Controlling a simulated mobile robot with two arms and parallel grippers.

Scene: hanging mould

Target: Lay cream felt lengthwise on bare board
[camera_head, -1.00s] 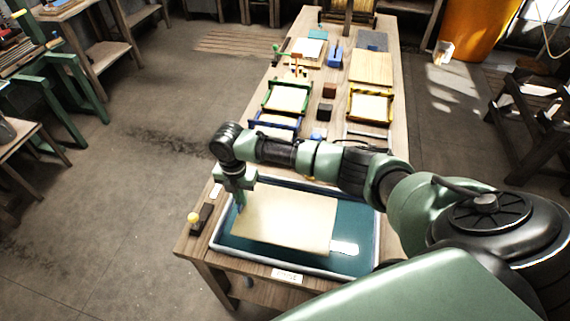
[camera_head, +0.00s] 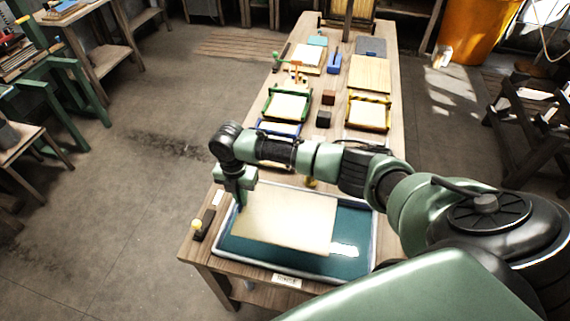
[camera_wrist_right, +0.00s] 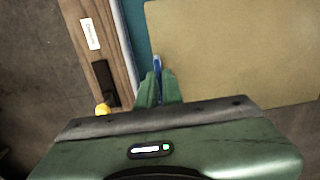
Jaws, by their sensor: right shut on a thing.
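The cream felt (camera_head: 285,218) is a large flat pale sheet over the teal tray (camera_head: 367,250) at the near end of the table. My right gripper (camera_head: 239,203) points down at its left edge and is shut on it. In the right wrist view the closed fingertips (camera_wrist_right: 157,75) meet the left side of the felt (camera_wrist_right: 235,50), with a narrow blue piece at the tips. The exact grip is hard to see. A plain pale wooden board (camera_head: 370,75), with nothing on it, lies far up the table on the right. My left gripper is not in view.
Green (camera_head: 287,105), yellow (camera_head: 368,112) and blue (camera_head: 279,128) framed moulds stand between tray and board, with dark blocks (camera_head: 324,119) between them. A blue item (camera_head: 334,64) stands left of the board. A grey sheet (camera_head: 371,46) lies behind it. The floor on the left is open.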

